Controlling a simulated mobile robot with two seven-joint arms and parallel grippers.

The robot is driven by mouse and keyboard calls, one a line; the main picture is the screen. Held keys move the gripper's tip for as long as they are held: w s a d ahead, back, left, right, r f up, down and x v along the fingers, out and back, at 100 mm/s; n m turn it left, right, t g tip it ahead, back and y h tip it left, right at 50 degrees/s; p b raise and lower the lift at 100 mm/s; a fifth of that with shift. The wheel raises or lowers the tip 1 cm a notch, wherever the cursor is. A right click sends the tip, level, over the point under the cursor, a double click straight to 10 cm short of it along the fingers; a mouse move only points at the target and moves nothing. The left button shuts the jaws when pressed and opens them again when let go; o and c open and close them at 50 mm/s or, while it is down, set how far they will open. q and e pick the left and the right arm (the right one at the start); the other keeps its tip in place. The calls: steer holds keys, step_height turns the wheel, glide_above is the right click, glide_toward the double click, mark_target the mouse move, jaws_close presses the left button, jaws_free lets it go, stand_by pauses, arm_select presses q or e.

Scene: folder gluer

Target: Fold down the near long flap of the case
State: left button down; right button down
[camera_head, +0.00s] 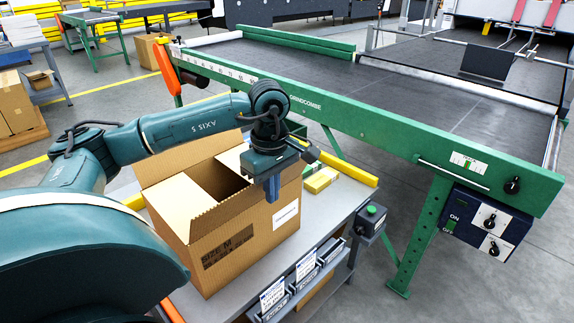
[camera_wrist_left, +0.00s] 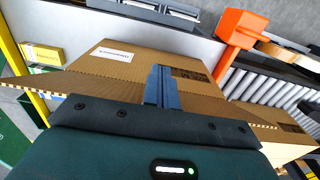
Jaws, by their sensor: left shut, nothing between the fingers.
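The brown cardboard case (camera_head: 246,240) stands open-topped on a grey bench, with dark "SIZE M" print on its front face and a white label at the right. A tall flap (camera_head: 185,155) stands up at the back, and paler cardboard shows inside the opening. A corrugated edge runs along the near top; the gripper hides its right end. My left gripper (camera_head: 272,188) points down at the case's right near corner, its blue fingers shut and empty. In the left wrist view the shut fingers (camera_wrist_left: 163,87) overlap the case (camera_wrist_left: 135,68); I cannot tell whether they touch it. My right gripper is not in view.
A green-framed conveyor (camera_head: 400,95) runs behind the bench (camera_head: 335,200). A yellow box (camera_head: 321,180) and yellow rail (camera_head: 349,169) lie right of the case. A button box (camera_head: 371,220) and labelled bins (camera_head: 290,285) line the bench front. An orange part (camera_wrist_left: 240,28) shows in the wrist view.

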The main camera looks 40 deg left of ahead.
arm_select(q)
steer(key=a, duration=0.6)
steer(key=shift+w+b, duration=0.2)
steer(key=shift+b, duration=0.2)
steer(key=shift+a, duration=0.1)
